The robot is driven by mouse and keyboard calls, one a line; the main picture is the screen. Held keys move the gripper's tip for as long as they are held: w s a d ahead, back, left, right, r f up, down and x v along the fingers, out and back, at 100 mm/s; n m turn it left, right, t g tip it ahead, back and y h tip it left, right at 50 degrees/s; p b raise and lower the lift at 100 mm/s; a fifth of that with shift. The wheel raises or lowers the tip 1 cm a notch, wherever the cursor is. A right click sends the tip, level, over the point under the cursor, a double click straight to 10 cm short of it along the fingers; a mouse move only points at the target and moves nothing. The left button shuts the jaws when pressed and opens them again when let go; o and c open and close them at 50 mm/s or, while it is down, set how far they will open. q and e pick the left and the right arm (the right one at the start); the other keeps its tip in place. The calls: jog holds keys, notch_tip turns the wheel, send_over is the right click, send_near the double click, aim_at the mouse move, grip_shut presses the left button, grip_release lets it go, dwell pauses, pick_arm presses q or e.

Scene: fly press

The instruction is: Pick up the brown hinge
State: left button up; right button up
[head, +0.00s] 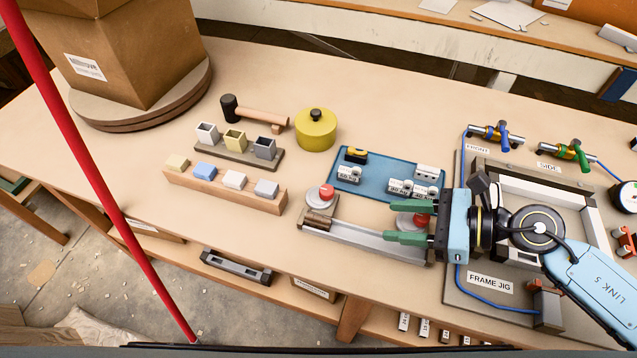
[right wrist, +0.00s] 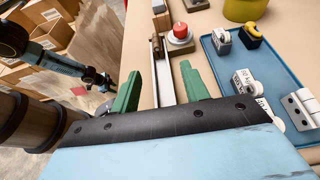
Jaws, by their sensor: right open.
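A small brown piece, which looks like the brown hinge (head: 319,219), lies at the left end of a grey metal channel (head: 365,242) near the table's front. It also shows small at the channel's far end in the right wrist view (right wrist: 157,47). My right gripper (head: 396,223) is open and empty, its two green fingers pointing left along the channel, apart from the brown piece. In the right wrist view, the channel runs between the fingers. My left arm shows at the left of the right wrist view; its gripper (right wrist: 103,82) is too small to read.
Red push buttons (head: 326,192) stand behind the channel. The frame jig (head: 490,283) is at right. A yellow pot (head: 316,130), block racks and a hammer stand left. A red pole (head: 100,170) crosses the left side.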

jog(key=shift+w+a+f, duration=0.1)
jog(key=shift+w+a, duration=0.05)
jog(key=shift+a, duration=0.25)
send_near(330, 220)
jog(key=x, duration=0.3)
jog(key=shift+a+r, duration=0.1)
jog(key=shift+r, duration=0.1)
jog(key=x, duration=0.5)
jog(key=shift+a+f, duration=0.15)
jog(key=shift+f, duration=0.25)
jog(key=shift+w+a+f, duration=0.2)
jog(key=shift+a, duration=0.25)
jog(key=shift+c, duration=0.8)
pick_arm(q)
jog(key=shift+s+d, duration=0.1)
jog(key=shift+s, duration=0.95)
pick_arm(e)
grip_shut()
jog(key=shift+r, duration=0.15)
